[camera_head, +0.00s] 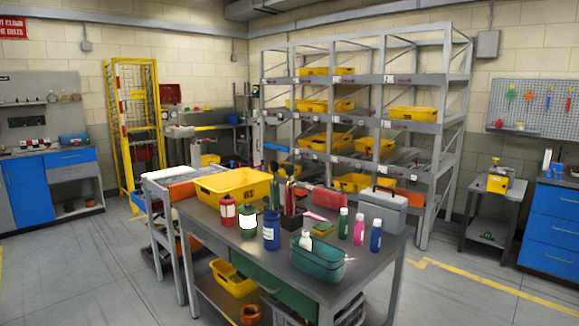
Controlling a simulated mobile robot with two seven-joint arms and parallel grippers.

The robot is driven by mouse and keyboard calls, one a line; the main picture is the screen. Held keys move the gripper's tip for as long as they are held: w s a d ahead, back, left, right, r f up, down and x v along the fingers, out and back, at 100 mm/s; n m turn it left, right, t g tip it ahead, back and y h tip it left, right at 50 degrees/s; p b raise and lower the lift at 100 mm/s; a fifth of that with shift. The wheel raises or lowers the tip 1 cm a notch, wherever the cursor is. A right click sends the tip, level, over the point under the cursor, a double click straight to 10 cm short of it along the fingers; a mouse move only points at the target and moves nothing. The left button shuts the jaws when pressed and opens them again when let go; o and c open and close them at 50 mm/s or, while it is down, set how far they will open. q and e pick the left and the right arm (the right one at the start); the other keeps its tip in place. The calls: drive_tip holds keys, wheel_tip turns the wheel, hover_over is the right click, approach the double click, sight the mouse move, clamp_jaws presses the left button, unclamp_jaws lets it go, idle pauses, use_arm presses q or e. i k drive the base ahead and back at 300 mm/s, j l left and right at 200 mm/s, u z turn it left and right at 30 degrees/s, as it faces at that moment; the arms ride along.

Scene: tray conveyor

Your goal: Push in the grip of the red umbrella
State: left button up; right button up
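Several slim upright items stand in a black holder (291,221) at the middle of the grey table. One of them, a dark reddish upright item (290,198) with a dark top, may be the red umbrella. It is too small for me to be sure, and I cannot tell how far its grip stands out. Its lower end is hidden in the holder. A red pouch-like thing (329,199) lies behind and to the right of it. Neither my left nor my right gripper is in view.
The table (333,287) also carries a yellow bin (233,190), a red can (227,212), a blue container (271,232), a teal basket (317,262), several bottles and a grey case (382,213). Shelving stands behind. Open floor (470,285) lies to the right.

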sight(288, 169)
drive_tip(key=i+j+z, duration=0.15)
drive_tip(key=i+j, duration=0.6)
drive_tip(key=i+j+z, duration=0.2)
drive_tip(key=i+j, duration=0.5)
drive_tip(key=j, duration=0.15)
